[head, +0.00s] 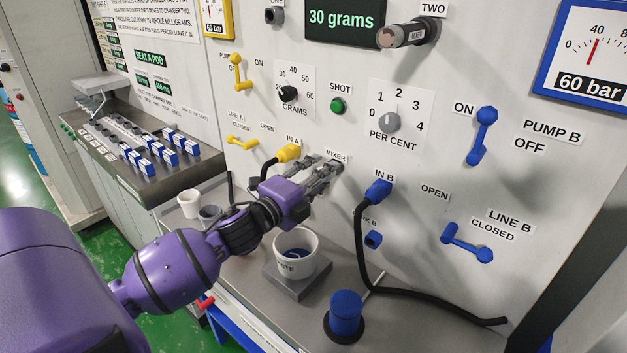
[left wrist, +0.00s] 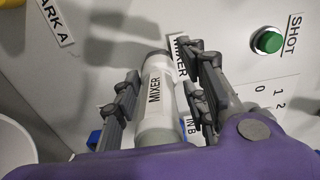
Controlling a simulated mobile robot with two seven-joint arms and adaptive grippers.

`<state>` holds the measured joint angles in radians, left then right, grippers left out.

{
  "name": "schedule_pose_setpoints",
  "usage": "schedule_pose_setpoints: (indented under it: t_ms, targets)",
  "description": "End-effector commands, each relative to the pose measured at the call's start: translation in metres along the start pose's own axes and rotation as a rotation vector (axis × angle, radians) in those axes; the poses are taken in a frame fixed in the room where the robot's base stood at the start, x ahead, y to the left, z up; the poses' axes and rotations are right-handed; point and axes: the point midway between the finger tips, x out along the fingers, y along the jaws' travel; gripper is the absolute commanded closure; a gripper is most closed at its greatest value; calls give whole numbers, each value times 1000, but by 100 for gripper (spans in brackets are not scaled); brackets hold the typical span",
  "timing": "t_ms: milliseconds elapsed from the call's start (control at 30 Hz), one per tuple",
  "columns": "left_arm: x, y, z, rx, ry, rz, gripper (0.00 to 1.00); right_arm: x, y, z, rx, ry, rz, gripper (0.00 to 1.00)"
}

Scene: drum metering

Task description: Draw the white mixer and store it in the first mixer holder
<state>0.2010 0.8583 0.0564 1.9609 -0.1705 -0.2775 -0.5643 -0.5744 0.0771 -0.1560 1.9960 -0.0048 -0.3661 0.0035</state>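The white mixer (left wrist: 155,105) is a pale cylinder with a grey far end and the word MIXER along its side. In the left wrist view it lies lengthwise between the fingers of my left gripper (left wrist: 163,95), which sit close against both its sides. In the head view my left gripper (head: 327,175) is at the panel, just below the MIXER label; the mixer is largely hidden there by the fingers. A grey mixer with a brownish end (head: 402,36) sticks out of the panel under the label TWO. My right gripper is not in view.
A yellow plug (head: 288,152) at IN A and a blue plug (head: 378,190) with a black hose at IN B flank the gripper. Below stand a white waste cup (head: 295,262) and a blue-capped object (head: 346,312). A pod rack (head: 148,165) is at the left.

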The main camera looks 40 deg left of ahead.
Motion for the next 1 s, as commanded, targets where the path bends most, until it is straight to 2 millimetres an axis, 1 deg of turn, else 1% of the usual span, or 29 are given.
schedule_pose_setpoints:
  t_ms: [33,200,267,567,1000]
  targets:
    - [1,0,0,0,0,-1,71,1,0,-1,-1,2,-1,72]
    - [1,0,0,0,0,-1,93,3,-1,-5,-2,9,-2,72]
    - [1,-1,0,0,0,-2,100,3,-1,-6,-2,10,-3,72]
    - [1,-4,0,3,2,-8,100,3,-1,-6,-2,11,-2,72]
    - [-16,-6,-1,2,3,-10,100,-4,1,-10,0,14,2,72]
